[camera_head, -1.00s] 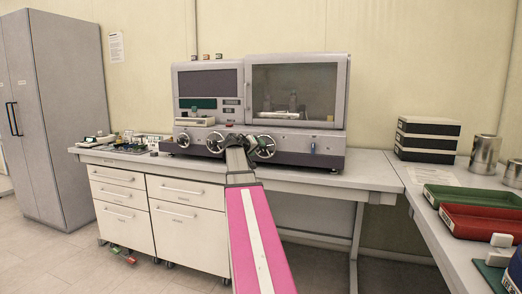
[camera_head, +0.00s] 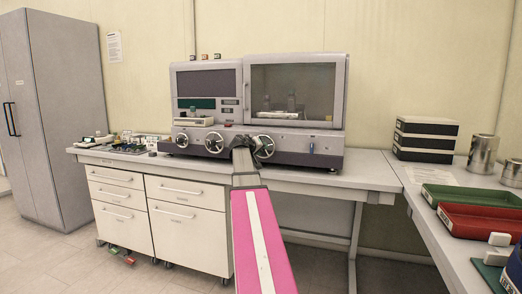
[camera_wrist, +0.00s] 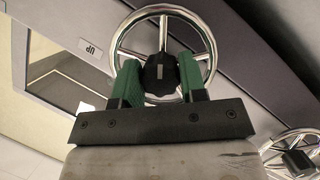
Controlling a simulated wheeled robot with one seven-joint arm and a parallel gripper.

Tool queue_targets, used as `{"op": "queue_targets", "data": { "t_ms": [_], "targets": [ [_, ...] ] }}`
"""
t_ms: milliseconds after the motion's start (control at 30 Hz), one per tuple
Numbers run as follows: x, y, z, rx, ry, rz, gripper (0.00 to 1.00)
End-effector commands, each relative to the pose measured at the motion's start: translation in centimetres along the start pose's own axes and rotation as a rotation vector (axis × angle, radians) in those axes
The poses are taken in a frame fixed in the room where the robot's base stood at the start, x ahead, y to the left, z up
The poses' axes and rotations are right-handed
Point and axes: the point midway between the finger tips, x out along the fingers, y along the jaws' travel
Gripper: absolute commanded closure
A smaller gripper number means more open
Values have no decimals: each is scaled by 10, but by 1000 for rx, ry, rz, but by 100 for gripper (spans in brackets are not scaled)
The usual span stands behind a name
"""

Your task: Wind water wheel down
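A chrome handwheel (camera_wrist: 200,36) with thin spokes and a black hub (camera_wrist: 160,73) fills the top of the wrist view. My gripper (camera_wrist: 160,68) has green fingers that stand apart, one on each side of the hub. Whether they touch the hub cannot be seen. In the camera_head view my gripper end (camera_head: 243,158) is at the front of the grey machine, just left of a handwheel (camera_head: 264,147), and my arm hides part of that area. A second chrome wheel (camera_wrist: 297,152) shows at the lower right of the wrist view.
The grey machine (camera_head: 300,150) stands on a white desk (camera_head: 365,172) and has more handwheels (camera_head: 214,142) on its front. An upside-down "UP" label (camera_wrist: 89,49) shows in the wrist view. Black trays (camera_head: 427,140), a green tray (camera_head: 470,197) and a red tray (camera_head: 480,222) stand at the right.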

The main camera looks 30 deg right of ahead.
Motion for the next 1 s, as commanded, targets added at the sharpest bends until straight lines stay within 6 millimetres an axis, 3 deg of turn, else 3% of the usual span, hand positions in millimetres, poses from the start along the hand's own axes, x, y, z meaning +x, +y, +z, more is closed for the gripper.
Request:
{"op": "queue_targets", "data": {
  "t_ms": [367, 1000],
  "targets": [
    [0, 0, 0, -82, 0, 33, 85],
    [0, -1, 0, -602, 1, 249, 85]
  ]
}}
